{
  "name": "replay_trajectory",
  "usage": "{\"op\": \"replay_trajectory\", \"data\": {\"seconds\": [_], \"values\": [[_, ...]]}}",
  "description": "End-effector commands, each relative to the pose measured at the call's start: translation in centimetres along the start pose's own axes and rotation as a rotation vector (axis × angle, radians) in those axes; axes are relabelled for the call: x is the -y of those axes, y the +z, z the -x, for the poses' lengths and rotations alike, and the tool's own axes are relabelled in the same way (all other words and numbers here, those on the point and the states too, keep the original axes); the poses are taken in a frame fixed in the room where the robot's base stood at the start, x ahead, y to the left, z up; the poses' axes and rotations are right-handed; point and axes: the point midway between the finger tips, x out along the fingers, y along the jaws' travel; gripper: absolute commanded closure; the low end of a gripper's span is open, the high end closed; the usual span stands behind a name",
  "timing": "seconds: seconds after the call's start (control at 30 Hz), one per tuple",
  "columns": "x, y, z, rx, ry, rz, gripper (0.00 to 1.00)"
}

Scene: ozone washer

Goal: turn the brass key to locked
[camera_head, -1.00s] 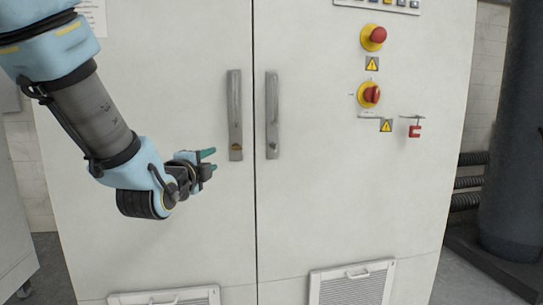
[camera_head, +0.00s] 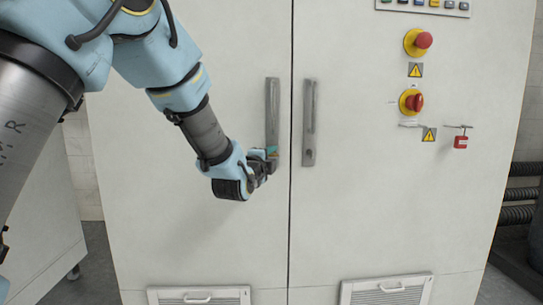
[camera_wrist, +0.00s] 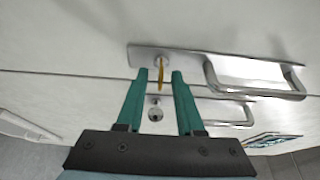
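The brass key (camera_wrist: 161,72) stands in the lock of the left door's grey handle plate (camera_head: 272,95). In the wrist view it looks thin, and the plate (camera_wrist: 195,62) runs off to the right to a grip bar. My gripper (camera_head: 271,155) is at the lower end of this plate and hides the key in the head view. In the wrist view its green fingers are open, one on each side of the key. A gap shows between each finger and the key.
The right door's handle plate (camera_head: 309,122) is close to the right, across the door seam, with an empty-looking lock (camera_wrist: 155,113). A red emergency button (camera_head: 423,40), a red rotary switch (camera_head: 414,102) and a red padlock (camera_head: 461,142) are farther right. Vents (camera_head: 387,291) are low.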

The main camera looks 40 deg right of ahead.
Motion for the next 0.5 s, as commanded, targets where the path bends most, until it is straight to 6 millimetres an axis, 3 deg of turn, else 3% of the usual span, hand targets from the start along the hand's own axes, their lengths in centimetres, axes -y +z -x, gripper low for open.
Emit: {"op": "replay_trajectory", "data": {"seconds": [0.2,0.5], "values": [[0.00,0.00,-0.02,0.000,0.000,0.000,0.64],[0.03,-0.01,0.00,0.000,-0.001,0.001,0.97]]}}
